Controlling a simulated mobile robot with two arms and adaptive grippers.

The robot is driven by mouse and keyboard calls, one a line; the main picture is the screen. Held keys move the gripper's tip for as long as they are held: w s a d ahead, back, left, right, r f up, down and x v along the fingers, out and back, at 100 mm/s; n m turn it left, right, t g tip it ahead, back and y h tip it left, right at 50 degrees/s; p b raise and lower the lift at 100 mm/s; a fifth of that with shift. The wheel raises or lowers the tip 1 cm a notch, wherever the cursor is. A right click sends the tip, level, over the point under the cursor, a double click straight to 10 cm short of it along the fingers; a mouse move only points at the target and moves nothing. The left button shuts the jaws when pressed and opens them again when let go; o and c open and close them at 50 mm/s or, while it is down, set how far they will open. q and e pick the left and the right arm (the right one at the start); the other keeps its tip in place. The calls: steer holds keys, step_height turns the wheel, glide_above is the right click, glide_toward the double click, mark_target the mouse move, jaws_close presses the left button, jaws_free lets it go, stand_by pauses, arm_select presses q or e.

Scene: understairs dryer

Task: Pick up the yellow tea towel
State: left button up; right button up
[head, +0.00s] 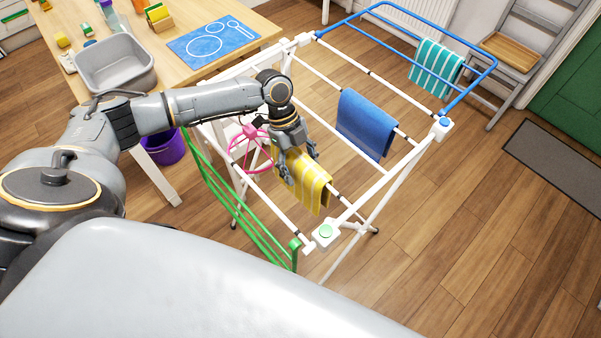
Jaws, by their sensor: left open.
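The yellow tea towel (305,184) has pale stripes and hangs folded over a near rail of the white drying rack (366,194). My left gripper (298,172) is at the towel, pointing down, with its fingers spread. One finger shows in front of the towel's left part and the other near its upper right edge. The gripper hides part of the towel's top. I cannot tell whether the fingers touch the cloth. My right gripper is not in view.
A blue towel (366,124) and a teal striped towel (435,68) hang on other rails. A pink hanger-like item (250,148) hangs left of the gripper. The rack has a green side wing (236,205). A table with a grey basin (115,65) stands left; open floor lies right.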

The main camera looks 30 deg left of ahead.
arm_select(q)
steer(key=shift+f, duration=0.2)
stand_by(0.3)
steer(key=shift+c, duration=0.2)
steer(key=c, duration=1.2)
steer(key=shift+c, duration=0.2)
step_height(320, 180, up, 19)
steer(key=b, duration=0.2)
steer(key=shift+f, duration=0.2)
